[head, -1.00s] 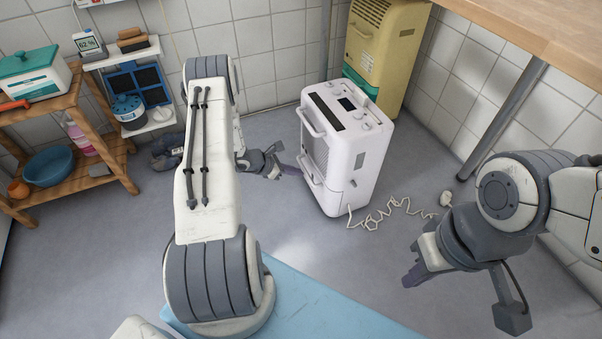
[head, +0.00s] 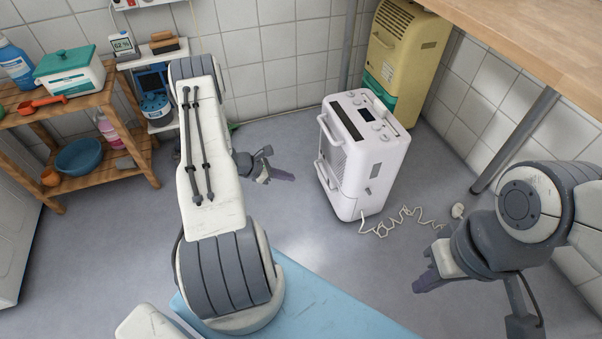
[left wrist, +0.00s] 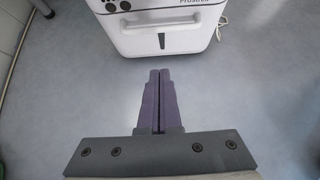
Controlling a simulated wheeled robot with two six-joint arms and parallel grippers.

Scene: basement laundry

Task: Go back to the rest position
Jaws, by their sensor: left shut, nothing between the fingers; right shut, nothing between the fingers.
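My left gripper (head: 284,178) hangs over the grey floor, left of the white dehumidifier-like appliance (head: 361,155) and apart from it. In the left wrist view its two purple fingers (left wrist: 160,75) are pressed together with nothing between them. The appliance (left wrist: 165,38) shows beyond the fingertips there. My right gripper (head: 418,288) is at the lower right of the head view, above the floor. Its fingers are shut and empty.
The appliance's white cord (head: 405,215) lies loose on the floor. A yellow unit (head: 402,50) stands behind it. A wooden table (head: 540,35) is at the upper right. A wooden shelf (head: 75,104) with a blue basin (head: 79,157) is at the left. Floor in between is clear.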

